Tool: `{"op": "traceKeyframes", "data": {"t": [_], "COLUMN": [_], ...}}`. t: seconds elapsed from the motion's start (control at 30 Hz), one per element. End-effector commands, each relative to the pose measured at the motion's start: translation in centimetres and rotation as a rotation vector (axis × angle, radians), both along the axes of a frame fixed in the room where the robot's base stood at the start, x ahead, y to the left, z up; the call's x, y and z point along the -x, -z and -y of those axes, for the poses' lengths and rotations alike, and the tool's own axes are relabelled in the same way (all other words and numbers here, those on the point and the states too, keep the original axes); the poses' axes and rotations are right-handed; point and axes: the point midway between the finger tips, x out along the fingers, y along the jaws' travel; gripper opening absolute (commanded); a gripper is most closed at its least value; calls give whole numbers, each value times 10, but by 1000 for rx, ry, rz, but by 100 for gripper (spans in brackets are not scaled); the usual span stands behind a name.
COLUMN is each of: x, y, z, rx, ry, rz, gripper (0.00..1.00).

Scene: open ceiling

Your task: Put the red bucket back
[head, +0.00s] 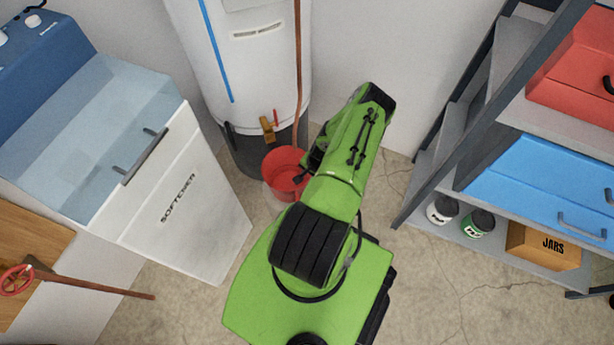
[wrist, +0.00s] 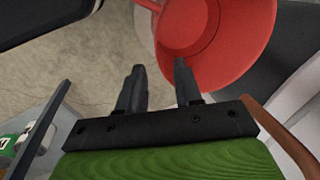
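Part of the bucket's right side is hidden by my arm. In the wrist view the bucket (wrist: 238,42) fills the top right. My gripper (wrist: 159,70) has its two fingers apart with floor showing between them. The right finger overlaps the bucket's lower left edge in the picture; I cannot tell whether it touches. In the head view my gripper is mostly hidden by my arm.
A white softener cabinet (head: 190,205) stands left of the bucket. A grey metal shelf (head: 440,205) on the right holds a blue toolbox (head: 540,185), paint cans (head: 478,222) and a jars box (head: 545,246). A copper pipe (head: 297,75) runs down the heater. Floor at the right front is clear.

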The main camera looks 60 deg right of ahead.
Motion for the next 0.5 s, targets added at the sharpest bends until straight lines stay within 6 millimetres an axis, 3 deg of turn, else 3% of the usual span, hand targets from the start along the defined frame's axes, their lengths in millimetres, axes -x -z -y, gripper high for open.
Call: {"op": "traceKeyframes", "data": {"t": [0.03,0.2,0.5], "x": [3,9,6], "y": [-18,-40,-48], "z": [0,-1,1], "rx": [2,0,5], "ry": [-1,0,-15], "rz": [0,0,-1], "gripper": [34,34,34]}}
